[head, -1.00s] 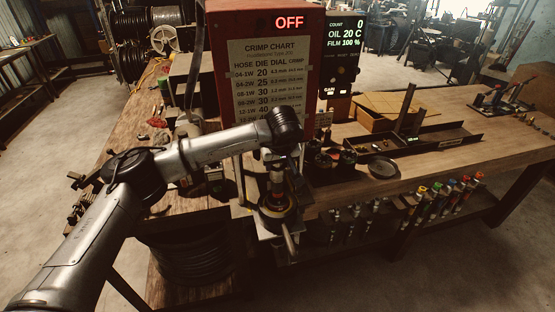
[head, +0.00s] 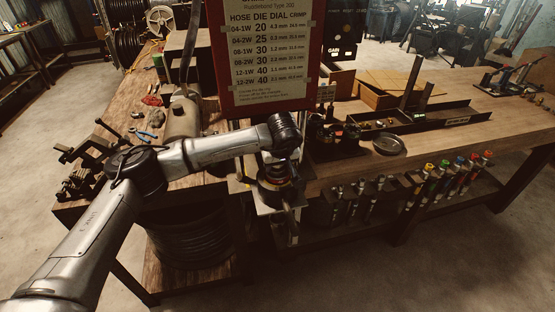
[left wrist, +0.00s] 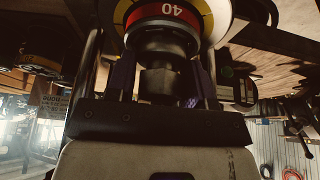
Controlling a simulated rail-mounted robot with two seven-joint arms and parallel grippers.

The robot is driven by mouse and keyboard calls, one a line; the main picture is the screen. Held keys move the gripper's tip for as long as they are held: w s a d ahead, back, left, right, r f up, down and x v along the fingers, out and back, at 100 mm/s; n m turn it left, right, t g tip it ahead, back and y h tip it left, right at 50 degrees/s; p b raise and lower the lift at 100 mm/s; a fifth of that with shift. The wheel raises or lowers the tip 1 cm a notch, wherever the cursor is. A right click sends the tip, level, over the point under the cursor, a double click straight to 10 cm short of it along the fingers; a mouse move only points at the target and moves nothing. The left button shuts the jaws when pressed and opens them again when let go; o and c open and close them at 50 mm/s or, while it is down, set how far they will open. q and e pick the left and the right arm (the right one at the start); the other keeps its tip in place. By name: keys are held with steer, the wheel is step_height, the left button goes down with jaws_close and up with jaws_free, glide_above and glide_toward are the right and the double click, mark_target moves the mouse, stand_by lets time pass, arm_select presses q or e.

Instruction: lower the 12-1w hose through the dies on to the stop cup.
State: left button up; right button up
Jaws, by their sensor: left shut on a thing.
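My left gripper (left wrist: 163,82) is shut on a dark metal fitting (left wrist: 160,82), taken to be the end of the 12-1w hose. In the head view my left gripper (head: 279,157) hangs close above the crimper's die head (head: 272,186). In the left wrist view the die ring (left wrist: 167,12), red and yellow and marked 40, lies just beyond the fitting, in line with it. The hose's lower end and the stop cup are hidden. I cannot tell how deep the hose sits in the dies. My right gripper is not in view.
The red crimper with its crimp chart (head: 268,50) stands right behind my left wrist. A round dish (head: 389,145) and a dark rail (head: 430,118) are on the bench to the right. Tools with coloured caps (head: 450,170) hang along the bench front.

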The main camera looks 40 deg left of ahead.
arm_select(q)
steer(key=shift+f, duration=0.4)
steer(key=o, duration=0.6)
steer(key=shift+o, duration=1.3)
steer(key=shift+w, duration=0.15)
steer(key=shift+o, duration=1.1)
steer(key=shift+f, duration=0.1)
steer(key=p+v, duration=0.1)
steer(key=v, duration=1.3)
steer(key=shift+r, duration=0.25)
